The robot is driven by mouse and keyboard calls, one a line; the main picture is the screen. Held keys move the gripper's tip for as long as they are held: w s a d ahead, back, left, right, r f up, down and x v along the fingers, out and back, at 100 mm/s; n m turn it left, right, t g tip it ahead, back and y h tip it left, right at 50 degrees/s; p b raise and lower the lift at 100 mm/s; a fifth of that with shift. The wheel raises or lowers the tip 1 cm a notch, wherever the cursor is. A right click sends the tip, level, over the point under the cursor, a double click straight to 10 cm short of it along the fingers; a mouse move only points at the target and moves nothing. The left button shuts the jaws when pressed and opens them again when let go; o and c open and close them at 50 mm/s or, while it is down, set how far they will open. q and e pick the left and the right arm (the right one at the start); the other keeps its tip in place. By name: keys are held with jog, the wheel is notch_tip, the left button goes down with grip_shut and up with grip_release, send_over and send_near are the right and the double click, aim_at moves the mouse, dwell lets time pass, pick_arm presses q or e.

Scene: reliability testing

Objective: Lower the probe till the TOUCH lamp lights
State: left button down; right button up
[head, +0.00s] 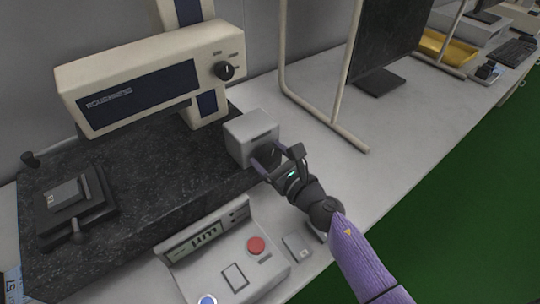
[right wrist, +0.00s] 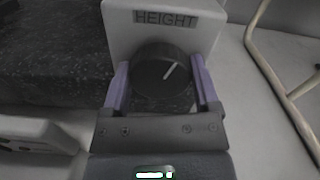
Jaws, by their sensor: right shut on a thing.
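The roughness tester's cream arm (head: 150,75) reaches over a dark granite plate (head: 140,165). A probe tip cannot be made out under it. A grey box (head: 250,133) labelled HEIGHT in the right wrist view (right wrist: 165,18) carries a black knob (right wrist: 163,70) with a white pointer line slanting up and right. My right gripper (head: 267,165) is shut on the knob, one finger on each side, as the right wrist view (right wrist: 160,90) shows. A control panel (head: 240,265) has a µm display (head: 205,235); no lit TOUCH lamp can be made out. My left gripper is out of view.
A small vise (head: 75,205) holding a metal block (head: 65,193) stands on the granite plate. The panel has a red button (head: 256,245) and a blue button (head: 207,300). A cream tube frame (head: 320,125) and a monitor (head: 395,40) stand at right.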

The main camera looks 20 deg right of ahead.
jog(key=shift+m, duration=1.4)
jog(key=m, duration=0.4)
jog(key=shift+d+m+p, duration=0.1)
jog(key=shift+m+p, duration=0.2)
jog(key=shift+p, duration=0.1)
jog(key=m, duration=0.2)
jog(key=shift+m, duration=0.3)
jog(key=m+p, duration=0.1)
jog(key=m, duration=0.5)
jog(key=shift+p, duration=0.35)
jog(key=shift+f+m, duration=0.1)
jog(key=shift+m, duration=1.1)
jog(key=shift+m+p, duration=0.35)
jog(key=shift+m, duration=0.25)
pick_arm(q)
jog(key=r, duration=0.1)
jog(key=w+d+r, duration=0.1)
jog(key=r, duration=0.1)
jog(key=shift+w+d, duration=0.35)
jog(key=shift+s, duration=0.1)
